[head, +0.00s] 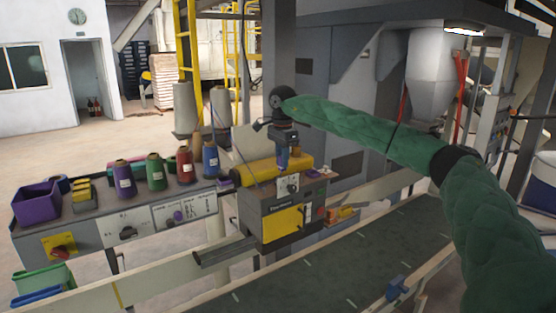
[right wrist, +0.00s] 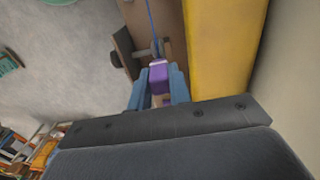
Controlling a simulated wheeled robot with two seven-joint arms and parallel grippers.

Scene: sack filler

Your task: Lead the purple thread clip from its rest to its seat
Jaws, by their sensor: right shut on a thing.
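The purple thread clip (right wrist: 158,74) sits between the blue fingers of my right gripper (right wrist: 158,88) in the right wrist view, and the fingers are shut on it. A thin blue thread (right wrist: 152,22) runs from the clip toward the top of that view. In the head view my right gripper (head: 283,165) points down at the yellow-topped sewing machine (head: 275,205); I cannot make out the clip there. A small purple block (head: 311,173) shows at the machine's right side; I cannot tell whether it is the seat. My left gripper is not in view.
A bench (head: 140,215) at the left carries several thread cones, including a purple cone (head: 123,178), and a purple bin (head: 38,203). A conveyor belt (head: 320,270) runs below the machine. A dark post (head: 279,50) stands behind my right gripper.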

